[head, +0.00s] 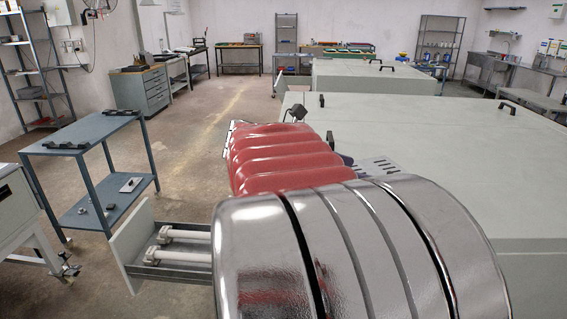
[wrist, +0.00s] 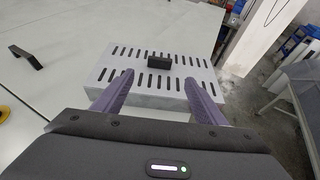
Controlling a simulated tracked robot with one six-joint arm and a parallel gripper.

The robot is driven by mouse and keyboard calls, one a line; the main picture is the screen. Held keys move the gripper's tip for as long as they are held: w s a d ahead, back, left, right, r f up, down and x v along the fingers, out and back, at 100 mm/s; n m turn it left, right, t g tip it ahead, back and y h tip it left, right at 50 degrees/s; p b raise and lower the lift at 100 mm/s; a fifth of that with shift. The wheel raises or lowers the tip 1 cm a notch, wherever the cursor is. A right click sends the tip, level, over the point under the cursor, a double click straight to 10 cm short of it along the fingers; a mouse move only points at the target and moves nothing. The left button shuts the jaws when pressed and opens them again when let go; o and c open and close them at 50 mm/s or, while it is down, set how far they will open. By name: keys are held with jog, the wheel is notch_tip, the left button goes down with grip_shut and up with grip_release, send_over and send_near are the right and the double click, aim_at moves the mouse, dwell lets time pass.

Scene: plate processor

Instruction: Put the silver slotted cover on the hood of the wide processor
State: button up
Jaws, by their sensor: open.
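The silver slotted cover (wrist: 115,73) shows in the wrist view as a flat box with rows of dark slots and a black block-shaped knob (wrist: 158,63) on top. It appears to lie on the pale hood (wrist: 55,75) of the wide processor, near the hood's edge. My gripper (wrist: 159,78) is open and empty, with its two purple fingers apart over the cover's near side and the knob just beyond the tips. In the head view, part of the cover (head: 378,167) shows on the hood (head: 450,130), and my arm hides the rest and the gripper's tips.
A black handle (wrist: 26,57) stands on the hood at left in the wrist view. In the head view, a blue-grey trolley (head: 95,130) stands at left, and a drawer with pale rollers (head: 180,245) sticks out nearby. A second pale processor (head: 370,78) stands behind.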

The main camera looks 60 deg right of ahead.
dwell(0.4)
jog(key=w+a+f+t, duration=0.1)
jog(key=a, duration=0.1)
jog(key=w+a+f+m+t, duration=0.1)
jog(key=w+a+f, duration=0.1)
jog(key=a, duration=0.1)
jog(key=w+a+f+t+y, duration=0.1)
jog(key=w+a, duration=0.1)
jog(key=shift+a+f+m+t, duration=0.15)
jog(key=shift+a+m+t, duration=0.15)
jog(key=shift+a+m, duration=0.1)
jog(key=w+a+f+m+t+y, duration=0.2)
jog(key=a+f+m+t+y, duration=0.1)
jog(key=a, duration=0.9)
jog(key=w+a+f+m+t+y, duration=0.3)
jog(key=a, duration=0.9)
jog(key=w+a+f+m+t+y, duration=0.2)
jog(key=a+f+t+y, duration=0.1)
jog(key=a, duration=1)
jog(key=shift+w+f+m+t+y, duration=0.4)
jog(key=shift+f+t, duration=0.1)
jog(key=shift+f, duration=0.05)
